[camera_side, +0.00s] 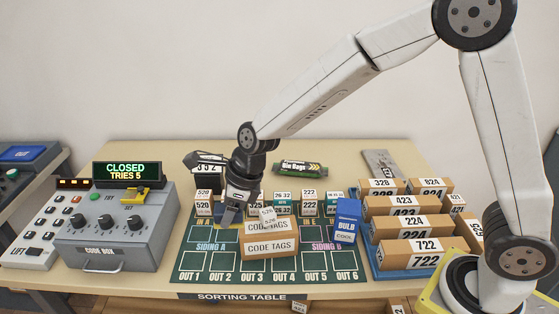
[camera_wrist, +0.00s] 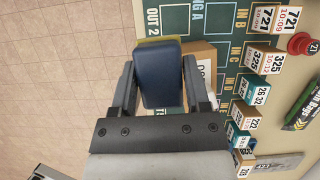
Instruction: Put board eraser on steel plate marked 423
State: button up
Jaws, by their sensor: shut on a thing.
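The board eraser, a dark blue block with a yellowish edge, fills the middle of the wrist view (camera_wrist: 161,82). My gripper (camera_wrist: 160,70) is shut on it, one finger on each long side. In the side view my gripper (camera_side: 231,212) is low over the left part of the green sorting mat, just left of the code tags boxes; the eraser is mostly hidden there. A grey metal plate (camera_side: 381,163) lies flat at the back right of the table; its marking is too small to read.
The code tags boxes (camera_side: 270,246) and a blue bulb box (camera_side: 347,221) stand on the mat (camera_side: 200,270). Several small numbered boxes line its back edge. A green bag roll (camera_side: 300,169) lies behind them. The code box (camera_side: 110,235) reads CLOSED, TRIES 5.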

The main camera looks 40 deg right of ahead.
aim_at(222, 208)
notch_tip(222, 208, up, 3)
jog(key=shift+r, duration=0.1)
jog(key=d+m+t+h, duration=0.15)
jog(key=d+m, duration=0.55)
jog(key=d, duration=2.3)
jog(key=s+d+m+h, duration=0.2)
jog(key=s+d+m, duration=0.2)
jog(key=s+d, duration=0.55)
jog(key=s+d+m+h, duration=0.25)
jog(key=s+d, duration=0.45)
jog(key=d, duration=0.6)
jog(key=shift+m+g+y, duration=0.25)
jog(key=shift+m+y, duration=0.1)
jog(key=shift+y, duration=0.15)
jog(key=shift+a+f, duration=0.2)
jog(key=shift+f, duration=2.3)
jog(key=shift+w, duration=0.1)
